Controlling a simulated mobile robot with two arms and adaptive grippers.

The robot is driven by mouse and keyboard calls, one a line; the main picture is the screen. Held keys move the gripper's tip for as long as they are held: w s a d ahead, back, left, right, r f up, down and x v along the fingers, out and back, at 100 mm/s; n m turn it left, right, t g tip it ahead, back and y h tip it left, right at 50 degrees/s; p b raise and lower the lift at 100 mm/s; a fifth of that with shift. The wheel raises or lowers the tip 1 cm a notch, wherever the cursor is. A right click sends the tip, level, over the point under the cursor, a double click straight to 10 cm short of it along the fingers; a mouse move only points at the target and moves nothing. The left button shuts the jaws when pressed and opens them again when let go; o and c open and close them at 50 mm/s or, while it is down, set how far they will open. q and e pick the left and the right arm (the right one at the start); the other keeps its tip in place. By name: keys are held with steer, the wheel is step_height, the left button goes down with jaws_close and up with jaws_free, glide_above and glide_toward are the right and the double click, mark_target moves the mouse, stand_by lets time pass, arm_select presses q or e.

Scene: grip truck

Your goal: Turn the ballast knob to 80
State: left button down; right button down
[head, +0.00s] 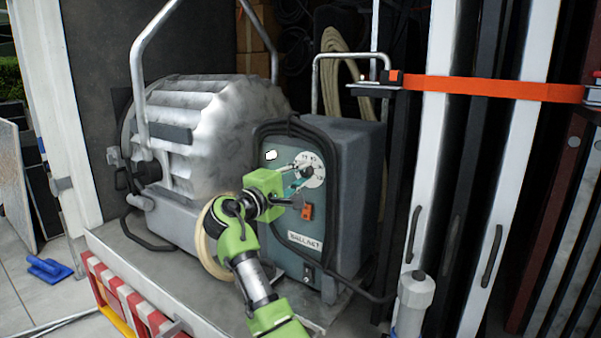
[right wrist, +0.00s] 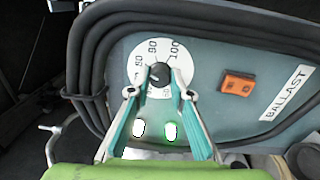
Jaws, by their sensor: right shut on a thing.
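The ballast box (head: 345,150) is a grey-blue unit with a "BALLAST" label on its front. Its round white dial (head: 317,176) carries printed numbers, and the right wrist view shows the dial (right wrist: 145,53) with 100, 90 and 80 along its upper part. The black ballast knob (right wrist: 159,75) sits at the dial's centre. My right gripper (head: 303,170) reaches the dial from the lower left. In the right wrist view its two fingertips (right wrist: 160,78) are closed on the knob from both sides. Which number the knob points to is too small to tell. My left gripper is not in view.
An orange switch (head: 307,212) is on the panel below the dial. A thick black cable (head: 262,128) loops around the panel front. A large silver lamp (head: 205,125) stands left of the box. An orange strap (head: 490,88) crosses the upright boards at right.

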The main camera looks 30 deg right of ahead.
steer(key=shift+r, duration=0.1)
steer(key=c, duration=2.1)
jaws_free()
steer(key=shift+o, duration=1.4)
steer(key=shift+d, duration=0.15)
steer(key=v, duration=1.2)
steer(key=shift+w, duration=0.1)
